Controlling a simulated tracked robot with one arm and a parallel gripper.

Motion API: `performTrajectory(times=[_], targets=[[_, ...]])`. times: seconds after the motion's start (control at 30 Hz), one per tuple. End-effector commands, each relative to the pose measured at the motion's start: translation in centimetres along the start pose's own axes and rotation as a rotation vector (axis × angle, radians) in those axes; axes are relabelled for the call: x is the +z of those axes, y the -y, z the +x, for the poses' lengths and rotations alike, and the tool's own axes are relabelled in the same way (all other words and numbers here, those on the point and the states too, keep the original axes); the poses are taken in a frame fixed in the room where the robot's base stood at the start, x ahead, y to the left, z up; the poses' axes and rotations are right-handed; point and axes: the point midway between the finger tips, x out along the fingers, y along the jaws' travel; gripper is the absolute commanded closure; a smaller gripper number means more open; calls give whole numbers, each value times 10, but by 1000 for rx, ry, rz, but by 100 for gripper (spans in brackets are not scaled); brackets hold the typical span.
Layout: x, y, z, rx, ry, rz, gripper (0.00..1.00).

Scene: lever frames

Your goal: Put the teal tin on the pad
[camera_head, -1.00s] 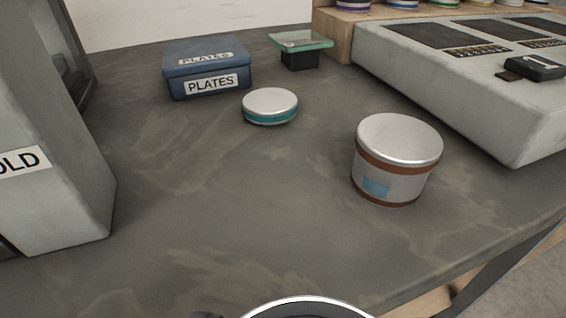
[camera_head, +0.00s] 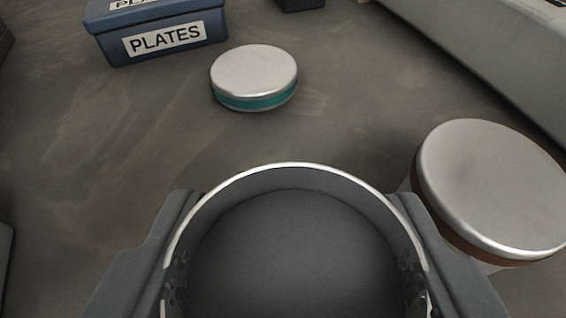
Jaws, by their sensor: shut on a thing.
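The teal tin (camera_head: 254,78) is low and round, with a pale metal lid and a teal band. It sits flat on the dark worktop in the upper middle of the head view. My gripper (camera_head: 297,205) is at the bottom of the view, short of the tin and apart from it. Its two dark jaws are shut on the sides of a round, open-topped container (camera_head: 296,182) with a bright rim and dark grey inside. The container looks empty, and its near part is cut off by the frame.
A larger tin with a pale lid (camera_head: 495,185) and a red-brown band stands close to the right jaw. A blue box labelled PLATES (camera_head: 163,38) is at the upper left. A grey casing (camera_head: 500,50) borders the upper right. Bare worktop (camera_head: 90,140) lies to the left.

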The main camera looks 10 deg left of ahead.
Motion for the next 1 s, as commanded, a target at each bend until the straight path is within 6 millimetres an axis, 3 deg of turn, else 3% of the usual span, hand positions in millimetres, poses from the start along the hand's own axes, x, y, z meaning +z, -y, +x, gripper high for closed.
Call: performTrajectory(times=[0.3, 0.53, 0.93, 0.97, 1.0], targets=[[-5, 1, 18, 0, -1, 0, 74], [26, 2, 29, -1, 0, 1, 74], [29, 2, 30, -1, -2, 0, 74], [29, 2, 30, -1, -2, 0, 44], [29, 2, 30, -1, -2, 0, 33]])
